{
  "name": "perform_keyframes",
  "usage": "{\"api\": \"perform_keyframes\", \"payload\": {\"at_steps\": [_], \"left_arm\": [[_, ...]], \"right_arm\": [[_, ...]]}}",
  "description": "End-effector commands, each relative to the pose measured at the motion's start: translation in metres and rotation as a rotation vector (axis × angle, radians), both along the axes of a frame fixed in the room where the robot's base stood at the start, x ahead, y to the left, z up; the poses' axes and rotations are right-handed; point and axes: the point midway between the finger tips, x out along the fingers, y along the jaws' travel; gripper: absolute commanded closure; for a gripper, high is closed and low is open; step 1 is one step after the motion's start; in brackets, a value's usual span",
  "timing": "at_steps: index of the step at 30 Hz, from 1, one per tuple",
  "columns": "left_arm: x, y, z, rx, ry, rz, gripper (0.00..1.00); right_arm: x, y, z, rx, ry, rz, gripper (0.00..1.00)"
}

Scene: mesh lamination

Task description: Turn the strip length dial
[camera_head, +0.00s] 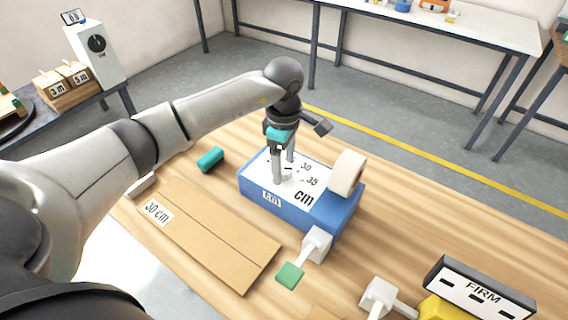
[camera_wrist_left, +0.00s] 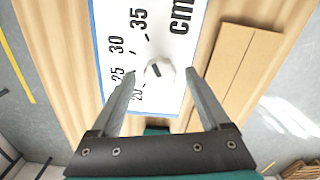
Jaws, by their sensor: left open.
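The strip length dial (camera_wrist_left: 160,73) is a small pale knob with a dark pointer mark, on the white top of a blue dispenser box (camera_head: 262,201). Printed numbers 20, 25, 30, 35 and "cm" lie around and beside it. My left gripper (camera_head: 284,171) points down over the box top, open. In the left wrist view its fingers (camera_wrist_left: 159,76) stand on either side of the dial, with visible gaps. In the head view the fingers largely hide the dial. My right gripper is not in view.
A cream tape roll (camera_head: 347,173) sits at the box's right end. A white block with a green tab (camera_head: 290,274) is in front. A cardboard sheet labelled "30 cm" (camera_head: 208,235) lies left, near a teal cylinder (camera_head: 210,160). A "FIRM" block (camera_head: 479,289) stands at right.

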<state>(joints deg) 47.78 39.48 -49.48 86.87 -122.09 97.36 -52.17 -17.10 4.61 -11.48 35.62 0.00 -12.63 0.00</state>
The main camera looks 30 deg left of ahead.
Motion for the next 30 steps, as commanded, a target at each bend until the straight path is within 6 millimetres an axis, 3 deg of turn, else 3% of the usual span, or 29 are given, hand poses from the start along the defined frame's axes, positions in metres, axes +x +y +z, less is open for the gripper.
{"api": "perform_keyframes", "payload": {"at_steps": [11,30], "left_arm": [[0.0001,-0.0004,-0.0059,-0.001,-0.001,-0.001,0.2],[0.0001,-0.0002,-0.0055,0.0,0.0,0.0,0.92]], "right_arm": [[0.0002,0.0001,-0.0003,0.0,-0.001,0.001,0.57],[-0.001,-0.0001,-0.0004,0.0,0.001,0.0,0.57]]}}
